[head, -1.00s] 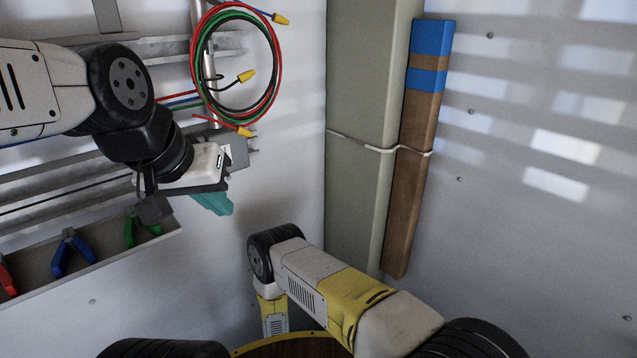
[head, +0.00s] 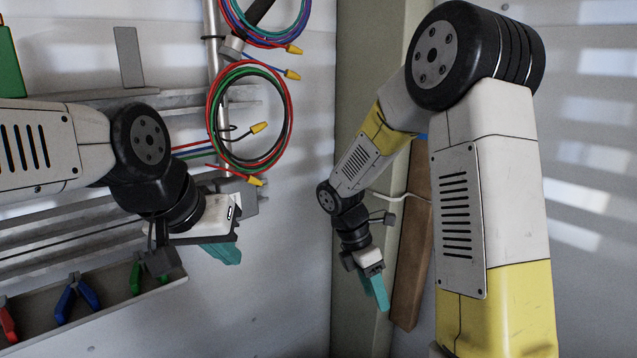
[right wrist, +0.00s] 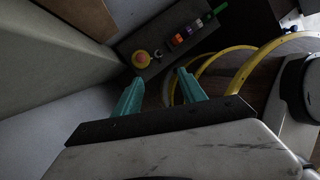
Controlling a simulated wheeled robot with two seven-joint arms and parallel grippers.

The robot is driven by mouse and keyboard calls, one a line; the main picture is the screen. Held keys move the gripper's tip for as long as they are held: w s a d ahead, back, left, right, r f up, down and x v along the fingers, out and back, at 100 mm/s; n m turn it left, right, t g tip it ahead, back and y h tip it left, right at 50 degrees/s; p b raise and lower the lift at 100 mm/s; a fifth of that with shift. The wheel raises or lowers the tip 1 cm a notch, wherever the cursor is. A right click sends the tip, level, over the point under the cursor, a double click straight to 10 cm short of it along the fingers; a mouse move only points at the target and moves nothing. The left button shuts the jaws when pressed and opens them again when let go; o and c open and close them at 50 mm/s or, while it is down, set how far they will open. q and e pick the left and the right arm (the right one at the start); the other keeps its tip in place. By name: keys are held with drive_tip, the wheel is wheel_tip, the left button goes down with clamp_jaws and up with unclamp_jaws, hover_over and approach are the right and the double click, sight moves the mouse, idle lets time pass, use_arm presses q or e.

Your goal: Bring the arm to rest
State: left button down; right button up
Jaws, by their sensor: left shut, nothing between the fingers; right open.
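My left gripper (head: 222,252) is at the left in the head view, with its teal fingers shut and empty. It hangs in front of the wall, right of the tool tray. My right arm reaches up at the right and its forearm slopes down toward the middle. My right gripper (head: 376,291) points down there, in front of the post and plank. In the right wrist view its two teal fingers (right wrist: 157,88) are apart with nothing between them. No handwheel can be made out for certain.
A tray (head: 100,318) with pliers is at the lower left. Coiled cables (head: 250,118) hang on the wall. A grey-green post (head: 352,120) and a wooden plank (head: 412,250) stand behind my right arm. The right wrist view shows a button box (right wrist: 165,45) and yellow curved bands (right wrist: 240,70).

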drive_tip(key=s+d+r+m+t+y, duration=0.1)
drive_tip(key=s+r+m+t+y, duration=0.2)
drive_tip(key=s+r+m, duration=0.3)
drive_tip(key=s+r+m+t+y, duration=0.3)
drive_tip(key=s+r+m, duration=0.3)
drive_tip(key=r+m, duration=0.7)
drive_tip(key=shift+s+d+r+m+t, duration=0.25)
drive_tip(key=shift+s+d+m+t, duration=0.15)
drive_tip(key=shift+m+t, duration=0.6)
drive_tip(key=shift+c, duration=0.2)
